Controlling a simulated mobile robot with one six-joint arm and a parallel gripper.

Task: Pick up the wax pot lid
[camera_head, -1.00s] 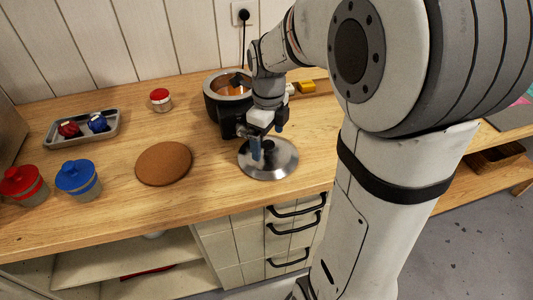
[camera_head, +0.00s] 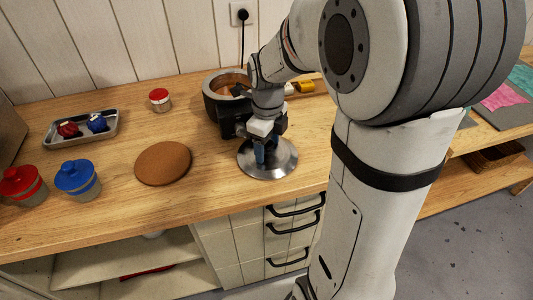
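The wax pot lid (camera_head: 284,166), a round shiny metal disc, lies flat on the wooden worktop in front of the pot. My gripper (camera_head: 266,154) points down over the middle of the lid, with a blue finger at the lid's centre. The lid's dark knob is mostly hidden behind the finger, and I cannot tell whether the fingers are closed on it. The wax pot (camera_head: 211,100), dark with an orange inside, stands uncovered behind the lid, partly hidden by my arm.
A brown cork mat (camera_head: 163,163) lies left of the lid. Red (camera_head: 22,185) and blue (camera_head: 77,179) lidded jars stand at the left front. A metal tray (camera_head: 82,137) holds small red and blue items. A red-topped jar (camera_head: 160,100) stands behind the mat. A yellow block (camera_head: 305,86) lies right of the pot.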

